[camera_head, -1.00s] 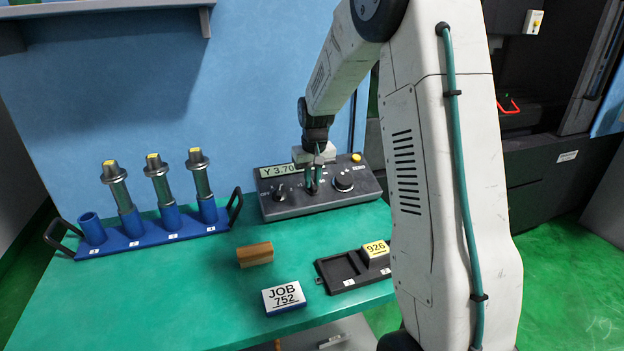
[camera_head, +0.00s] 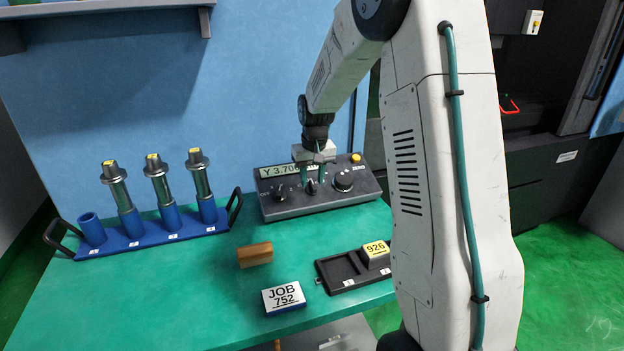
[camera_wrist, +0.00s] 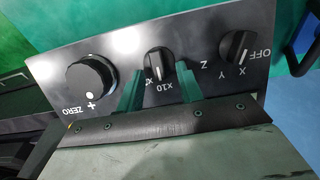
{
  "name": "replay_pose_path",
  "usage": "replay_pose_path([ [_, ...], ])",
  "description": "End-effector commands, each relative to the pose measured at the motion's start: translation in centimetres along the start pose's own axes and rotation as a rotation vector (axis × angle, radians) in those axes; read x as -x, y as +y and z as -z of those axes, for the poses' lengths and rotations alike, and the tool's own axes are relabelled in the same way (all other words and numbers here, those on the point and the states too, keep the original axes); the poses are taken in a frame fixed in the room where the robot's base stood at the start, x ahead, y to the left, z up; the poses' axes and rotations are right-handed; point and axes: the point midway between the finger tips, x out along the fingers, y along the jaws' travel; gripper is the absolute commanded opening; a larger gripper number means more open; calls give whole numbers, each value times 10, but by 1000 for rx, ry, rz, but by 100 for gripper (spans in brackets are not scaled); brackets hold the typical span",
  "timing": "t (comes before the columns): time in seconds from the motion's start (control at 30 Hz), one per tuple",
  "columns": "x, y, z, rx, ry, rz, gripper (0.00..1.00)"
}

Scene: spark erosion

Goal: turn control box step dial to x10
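The grey control box (camera_head: 320,205) stands at the back of the green table, its display reading Y 3.70 with the rest partly covered. Its step dial (camera_head: 311,187) is the middle black knob, also in the wrist view (camera_wrist: 158,60). The dial's white pointer line faces the x10 label (camera_wrist: 163,88); a neighbouring label is partly hidden by a finger. My gripper (camera_head: 312,179) is at the dial, its two green fingers apart, one on each side of the knob. In the wrist view the gripper (camera_wrist: 160,80) shows gaps between fingers and knob.
A yellow button (camera_head: 356,157) is on the box. A blue rack (camera_head: 150,239), a wooden block (camera_head: 255,254), a job sign (camera_head: 284,298) and a black tray (camera_head: 335,270) occupy the table.

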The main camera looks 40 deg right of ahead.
Motion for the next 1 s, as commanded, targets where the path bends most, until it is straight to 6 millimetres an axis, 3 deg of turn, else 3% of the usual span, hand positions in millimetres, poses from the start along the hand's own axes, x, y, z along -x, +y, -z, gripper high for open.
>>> replay_pose_path([
  [0.3, 54, 0, 1, 0, 4, 0, 36],
  [0.43, 67, -1, 0, 0, 2, 0, 36],
  [1.0, 72, -1, 0, 0, 1, 0, 36],
])
